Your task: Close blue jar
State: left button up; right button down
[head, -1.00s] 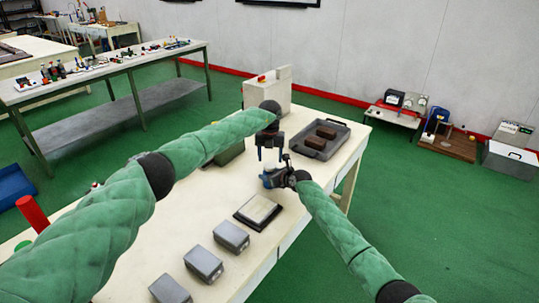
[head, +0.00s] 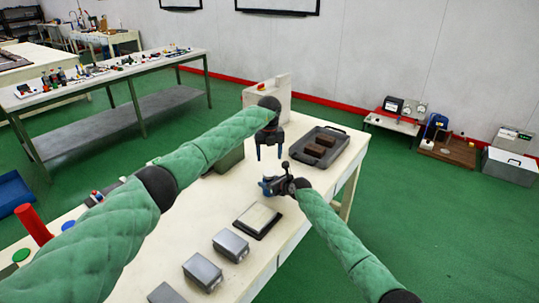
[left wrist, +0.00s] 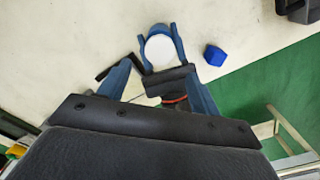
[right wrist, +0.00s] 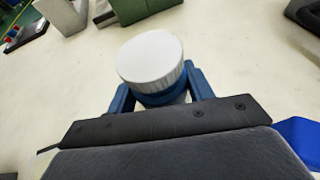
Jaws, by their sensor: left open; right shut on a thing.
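The blue jar (right wrist: 160,98) is upright in the right wrist view with a broad white lid (right wrist: 150,60) on its top. Only a blue band of the jar shows under the lid. My right gripper (right wrist: 158,95) is shut around the jar from the side, just above the table. In the left wrist view the lid (left wrist: 160,49) shows from above between the right gripper's blue fingers. My left gripper (head: 269,154) is open and empty, fingers pointing down, above the jar and apart from the lid. In the head view the jar is mostly hidden by the right gripper (head: 267,187).
A dark tray (head: 338,143) with brown blocks lies behind, to the right. A flat scale-like plate (head: 257,220) and several grey metal boxes (head: 231,246) lie nearer. A small blue block (left wrist: 214,55) is beside the jar. A pale upright box (head: 282,92) stands at the table's back.

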aim_at(269, 173)
pick_arm(q)
jog(key=shift+f, duration=0.15)
jog(key=shift+f, duration=3.85)
jog(key=c, duration=1)
jog(key=shift+m, duration=1.6)
jog(key=o, duration=1.1)
